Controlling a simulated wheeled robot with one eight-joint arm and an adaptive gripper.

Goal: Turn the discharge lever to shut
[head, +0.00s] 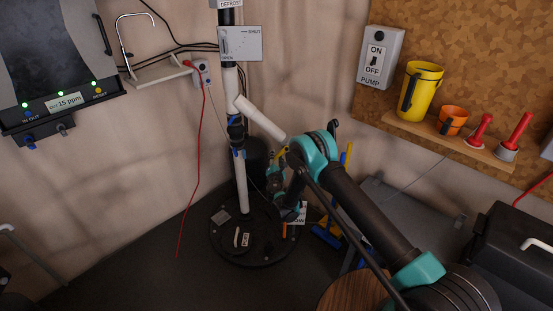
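A grey plate (240,43) marked SHUT at its upper right and OPEN at its lower left is fixed at the upper part of the upright pipe (241,185). A small handle seems to be on the plate's left part, but its exact angle is too small to tell. Blue-handled fittings (236,121) sit lower on the pipe. No part here is readably labelled discharge. My gripper (280,190) hangs low, right of the pipe and well below the plate. My own arm partly hides it, and its fingers are too small and dark to read.
The pipe stands on a round black base (255,240). A red cable (196,150) hangs left of it. A PUMP switch (381,57) and a shelf (440,135) with a yellow cup (420,90) are at right. A meter (60,100) is at left.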

